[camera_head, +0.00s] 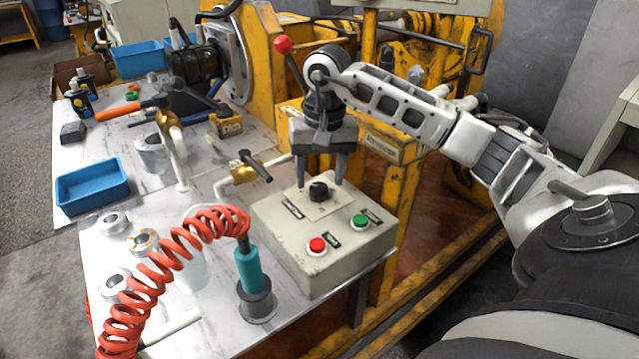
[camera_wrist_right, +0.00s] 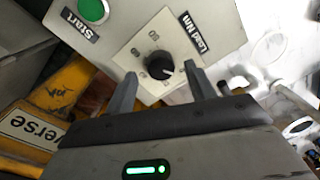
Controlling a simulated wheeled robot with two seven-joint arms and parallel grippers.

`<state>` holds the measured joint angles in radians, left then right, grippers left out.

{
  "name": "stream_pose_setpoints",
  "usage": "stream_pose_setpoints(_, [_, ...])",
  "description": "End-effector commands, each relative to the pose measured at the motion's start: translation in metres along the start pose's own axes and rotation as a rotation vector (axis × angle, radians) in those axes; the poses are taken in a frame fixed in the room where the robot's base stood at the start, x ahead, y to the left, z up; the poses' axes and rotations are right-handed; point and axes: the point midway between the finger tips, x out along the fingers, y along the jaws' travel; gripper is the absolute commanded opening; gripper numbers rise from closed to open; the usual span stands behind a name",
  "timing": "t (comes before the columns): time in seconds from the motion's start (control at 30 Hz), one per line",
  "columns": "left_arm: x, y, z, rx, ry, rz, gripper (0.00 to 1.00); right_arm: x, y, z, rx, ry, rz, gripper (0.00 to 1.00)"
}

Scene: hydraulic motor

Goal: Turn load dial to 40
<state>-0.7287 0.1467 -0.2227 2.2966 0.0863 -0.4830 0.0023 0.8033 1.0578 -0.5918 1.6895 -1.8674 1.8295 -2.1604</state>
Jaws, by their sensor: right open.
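The black load dial (camera_head: 318,191) sits on a pale scale plate on top of the grey control box (camera_head: 290,262). It also shows in the right wrist view (camera_wrist_right: 159,66), next to a "Load Nm" label; the scale numbers are too blurred to read surely. My right gripper (camera_head: 320,184) points down over the box with its fingers apart. In the right wrist view its fingertips (camera_wrist_right: 160,76) stand on either side of the dial, with gaps to it. I cannot tell how far above the box they are. My left gripper is not in view.
A red button (camera_head: 317,245) and a green button (camera_head: 360,221) are on the box. A coiled red hose (camera_head: 165,262) and a teal tool (camera_head: 249,270) stand left of it. A brass valve (camera_head: 243,174) is close behind. Yellow machinery (camera_head: 262,60) fills the back.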

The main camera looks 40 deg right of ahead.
Motion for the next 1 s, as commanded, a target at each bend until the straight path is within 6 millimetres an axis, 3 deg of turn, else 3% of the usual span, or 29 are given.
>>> stream_pose_setpoints(0.2, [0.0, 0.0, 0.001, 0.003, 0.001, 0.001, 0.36, 0.018, 0.0, 0.0, 0.0, 0.0, 0.0, 0.55])
stream_pose_setpoints(0.5, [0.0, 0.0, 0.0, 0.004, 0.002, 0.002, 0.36, 0.019, 0.0, 0.0, 0.0, 0.001, -0.001, 0.55])
stream_pose_setpoints(0.67, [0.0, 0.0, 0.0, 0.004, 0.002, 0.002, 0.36, 0.019, 0.0, 0.0, 0.0, 0.001, -0.001, 0.1])
stream_pose_setpoints(1.0, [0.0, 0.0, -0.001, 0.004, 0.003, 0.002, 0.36, 0.019, 0.0, 0.0, 0.029, 0.003, -0.001, 0.1])
